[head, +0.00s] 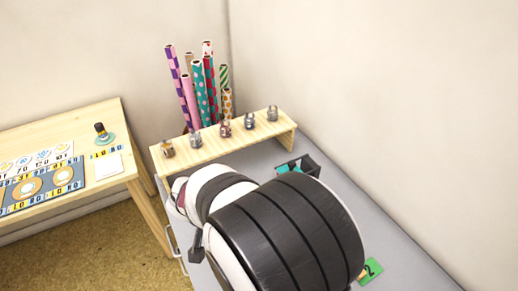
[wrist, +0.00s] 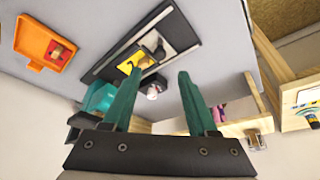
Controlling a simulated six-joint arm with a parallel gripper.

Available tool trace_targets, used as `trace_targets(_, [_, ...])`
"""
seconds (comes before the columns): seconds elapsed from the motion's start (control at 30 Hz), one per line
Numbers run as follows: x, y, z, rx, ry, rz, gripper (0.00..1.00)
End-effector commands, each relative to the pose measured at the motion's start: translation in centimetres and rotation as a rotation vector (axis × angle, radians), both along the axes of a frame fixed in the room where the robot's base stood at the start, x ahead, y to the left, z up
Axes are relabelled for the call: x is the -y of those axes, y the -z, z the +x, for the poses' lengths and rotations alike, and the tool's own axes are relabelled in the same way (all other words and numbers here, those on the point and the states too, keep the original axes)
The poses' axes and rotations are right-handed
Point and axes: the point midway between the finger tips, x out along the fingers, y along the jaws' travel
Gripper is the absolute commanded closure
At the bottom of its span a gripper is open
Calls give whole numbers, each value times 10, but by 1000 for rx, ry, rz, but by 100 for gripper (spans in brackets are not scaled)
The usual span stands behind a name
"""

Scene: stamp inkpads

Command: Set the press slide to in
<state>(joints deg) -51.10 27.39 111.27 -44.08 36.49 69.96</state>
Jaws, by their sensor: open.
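In the wrist view, a long dark plate (wrist: 105,68) that looks like the press base lies on the grey tabletop beyond my fingertips. A black block with a round grey knob (wrist: 152,88) shows between my fingers. I cannot tell which part is the slide or where it is set. My gripper (wrist: 158,76) has two teal fingers, wide apart, with nothing clearly held. In the head view my arm hides the press and gripper.
An orange pad case (wrist: 40,48) with a wooden stamp lies left in the wrist view. In the head view, a wooden shelf (head: 215,146) holds several stamps before patterned rolls (head: 200,90).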

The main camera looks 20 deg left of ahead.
Motion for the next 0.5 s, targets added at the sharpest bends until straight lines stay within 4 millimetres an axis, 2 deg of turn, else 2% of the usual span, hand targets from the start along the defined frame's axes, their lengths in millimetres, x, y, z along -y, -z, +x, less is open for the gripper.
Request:
trace_targets(0.1, [1, 34, 13, -5, 2, -4, 42])
trace_targets(0.2, [1, 56, 22, -4, 2, -3, 42])
trace_targets(0.33, [1, 72, 29, -3, 2, -1, 42])
trace_targets(0.5, [0, 78, 32, -2, 1, 0, 42])
